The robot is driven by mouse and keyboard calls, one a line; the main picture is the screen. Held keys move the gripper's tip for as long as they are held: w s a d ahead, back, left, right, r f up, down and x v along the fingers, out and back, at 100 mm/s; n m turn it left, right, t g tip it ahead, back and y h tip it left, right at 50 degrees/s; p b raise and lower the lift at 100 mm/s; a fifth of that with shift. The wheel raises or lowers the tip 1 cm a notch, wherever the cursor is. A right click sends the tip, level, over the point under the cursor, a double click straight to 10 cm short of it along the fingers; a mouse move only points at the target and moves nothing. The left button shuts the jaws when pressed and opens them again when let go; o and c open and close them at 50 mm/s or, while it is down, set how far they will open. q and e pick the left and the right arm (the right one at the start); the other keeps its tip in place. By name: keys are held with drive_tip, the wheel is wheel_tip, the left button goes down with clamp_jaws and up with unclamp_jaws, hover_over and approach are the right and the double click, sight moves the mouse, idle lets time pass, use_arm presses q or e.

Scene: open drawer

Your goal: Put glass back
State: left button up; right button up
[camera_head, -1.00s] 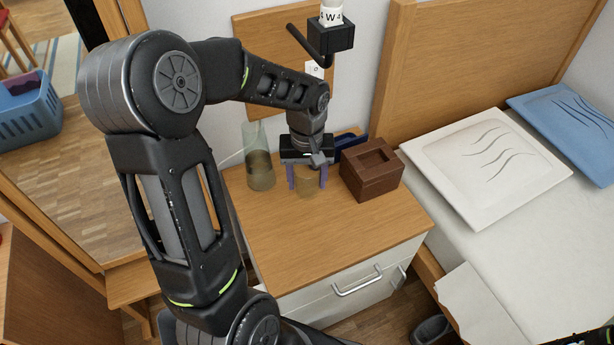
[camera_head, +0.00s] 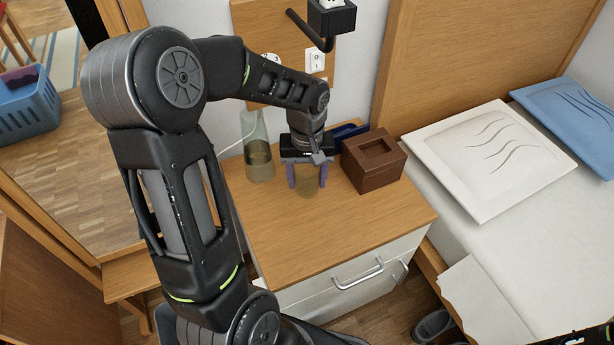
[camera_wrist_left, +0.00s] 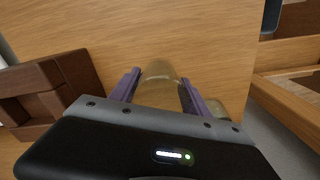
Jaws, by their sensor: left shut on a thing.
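The glass (camera_head: 308,184) is a see-through, yellowish-brown tumbler at the back of the wooden nightstand top (camera_head: 330,225). My left gripper (camera_head: 307,180) points down over it, with its purple fingers on either side. In the left wrist view the glass (camera_wrist_left: 159,84) sits between the two purple fingers (camera_wrist_left: 158,92), and the gripper is shut on it. I cannot tell whether its base touches the top.
A clear bottle or carafe (camera_head: 257,150) stands just left of the gripper. A brown box (camera_head: 373,163) stands close on the right, with a blue object (camera_head: 350,133) behind. The front of the nightstand top is clear. A bed (camera_head: 510,230) adjoins on the right.

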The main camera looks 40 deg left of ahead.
use_arm(q)
drive_tip(key=shift+f+b, duration=0.3)
drive_tip(key=shift+f, duration=0.2)
drive_tip(key=o, duration=1.6)
wheel_tip(320, 180, up, 7)
drive_tip(key=shift+f+p, duration=0.15)
drive_tip(key=shift+p, duration=0.8)
drive_tip(key=shift+r, duration=0.55)
drive_tip(key=shift+s, duration=0.1)
